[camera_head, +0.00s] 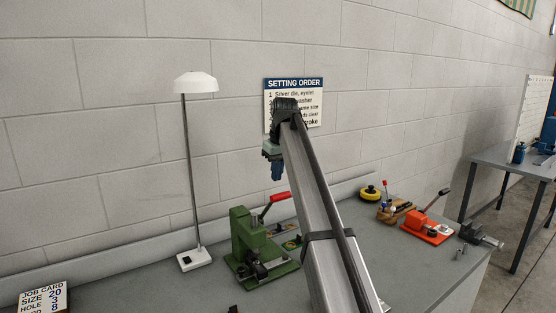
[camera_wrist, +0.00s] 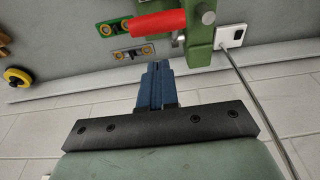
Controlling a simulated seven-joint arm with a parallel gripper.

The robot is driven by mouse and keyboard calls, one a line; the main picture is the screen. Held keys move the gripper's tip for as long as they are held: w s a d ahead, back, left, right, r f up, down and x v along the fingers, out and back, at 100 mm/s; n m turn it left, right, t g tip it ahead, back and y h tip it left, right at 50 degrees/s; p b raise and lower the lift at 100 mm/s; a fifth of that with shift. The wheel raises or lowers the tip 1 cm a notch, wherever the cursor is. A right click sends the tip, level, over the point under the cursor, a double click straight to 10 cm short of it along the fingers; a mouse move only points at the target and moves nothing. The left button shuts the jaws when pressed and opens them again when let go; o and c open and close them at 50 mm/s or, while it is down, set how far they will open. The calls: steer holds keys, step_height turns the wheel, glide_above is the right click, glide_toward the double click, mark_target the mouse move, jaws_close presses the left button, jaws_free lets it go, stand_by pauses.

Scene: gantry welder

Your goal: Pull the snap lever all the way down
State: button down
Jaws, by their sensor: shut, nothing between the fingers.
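A green press (camera_head: 258,243) stands on the bench left of my arm, with a red-handled lever (camera_head: 275,198) slanting up to the right. In the wrist view the red handle (camera_wrist: 157,23) lies across the top, beside the green press body (camera_wrist: 203,35). An orange-red tool (camera_head: 428,228) with a raised, black-tipped lever (camera_head: 437,198) stands at the right; the frames do not show which lever is named the snap lever. My gripper (camera_head: 277,172) points down, shut and empty, above the red handle in the head view. Its blue fingers (camera_wrist: 155,78) appear apart from the handle in the wrist view.
A white lamp (camera_head: 196,84) stands left of the press. Small plates (camera_head: 283,230) lie behind the press. A yellow disc (camera_head: 370,192), a wooden holder (camera_head: 393,211) and a vise (camera_head: 480,236) are at the right. A setting-order sign (camera_head: 294,84) hangs behind my arm.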

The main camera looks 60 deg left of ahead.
mark_target(283, 195)
steer(key=shift+d+f, duration=0.5)
steer(key=shift+f, duration=0.2)
steer(key=shift+d+f, duration=0.5)
steer(key=shift+f, duration=0.15)
steer(key=shift+d, duration=0.1)
steer(key=shift+s+d+f+y, duration=0.1)
steer(key=shift+d+f+y, duration=0.2)
steer(key=shift+d+y, duration=0.3)
steer(key=shift+d+f+y, duration=0.45)
steer(key=shift+d+y, duration=0.25)
steer(key=shift+y, duration=0.2)
steer(key=d+f+y, duration=0.3)
steer(key=f, duration=0.4)
steer(key=d+f+y, duration=0.4)
steer(key=f, duration=0.3)
steer(key=shift+d+f, duration=0.15)
steer(key=shift+d, duration=0.15)
